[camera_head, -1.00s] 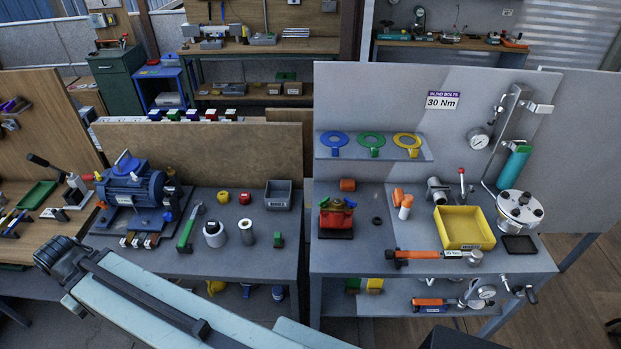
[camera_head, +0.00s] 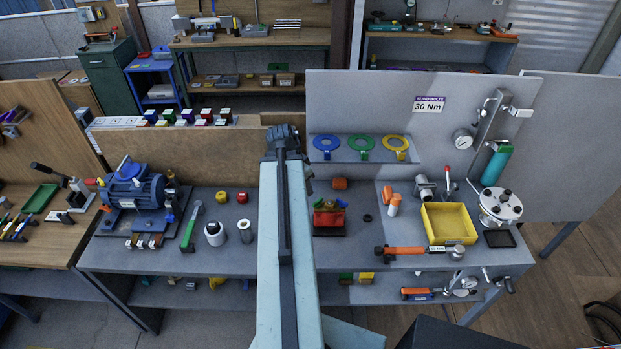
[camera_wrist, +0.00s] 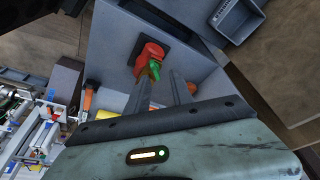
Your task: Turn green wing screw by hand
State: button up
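A red fixture (camera_head: 329,218) stands on a dark base plate on the right-hand bench. A small green part, seemingly the green wing screw (camera_wrist: 155,69), shows against the red fixture in the wrist view (camera_wrist: 151,53). In the camera_head view small green and blue bits show at the fixture's top, too small to tell apart. My gripper (camera_wrist: 159,78) is open and empty, its two fingers apart and pointing towards the fixture. The green part appears just beyond the fingertips; I cannot tell the exact gap. In the camera_head view the gripper is not clearly visible behind my arm.
An orange-handled torque wrench (camera_head: 420,250) and a yellow bin (camera_head: 449,223) lie right of the fixture. An orange cylinder (camera_head: 340,184) sits behind it. A shelf with coloured rings (camera_head: 362,143) hangs above. A grey bin (camera_wrist: 237,17) shows in the wrist view.

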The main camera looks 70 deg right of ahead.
aim_at(317, 201)
jog(key=shift+m, duration=0.3)
jog(key=b+x, duration=0.2)
jog(key=x, duration=0.1)
jog(key=s+b+x, duration=0.1)
jog(key=b+x, duration=0.1)
jog(key=b, duration=0.1)
jog(key=b+x, duration=0.3)
jog(key=shift+s+d, duration=0.4)
jog(key=shift+s, duration=0.05)
jog(key=shift+r, duration=0.2)
jog(key=shift+f, duration=0.1)
grip_shut()
